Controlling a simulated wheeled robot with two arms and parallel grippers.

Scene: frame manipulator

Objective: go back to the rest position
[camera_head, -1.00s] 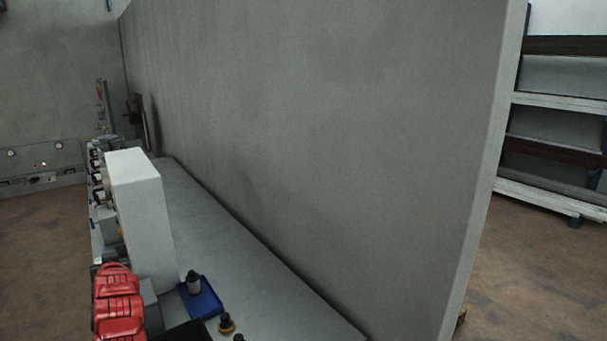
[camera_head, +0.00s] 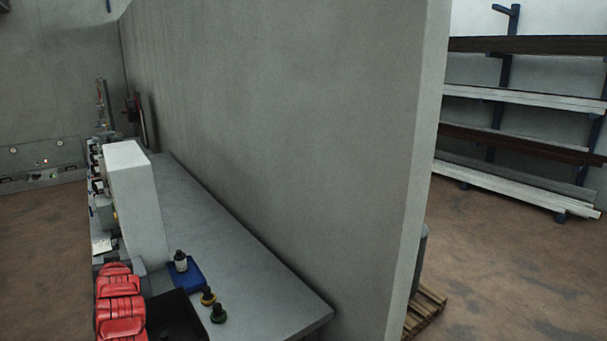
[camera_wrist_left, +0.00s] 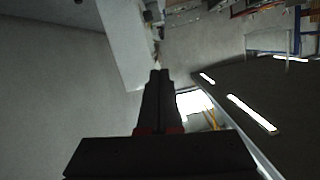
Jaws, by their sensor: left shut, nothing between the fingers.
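My left gripper (camera_wrist_left: 159,76) shows in the left wrist view. Its two dark fingers are shut together with nothing between them, clear of any object. Neither gripper shows in the head view, and my right gripper is in no view. The task names no object.
A large grey wall panel (camera_head: 280,130) stands beside a long grey bench (camera_head: 225,245). The bench holds a white box (camera_head: 137,200), red bins (camera_head: 120,305) and a blue tray (camera_head: 188,277). A wooden pallet (camera_head: 428,305) and a storage rack (camera_head: 520,100) are at right. Brown floor lies open.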

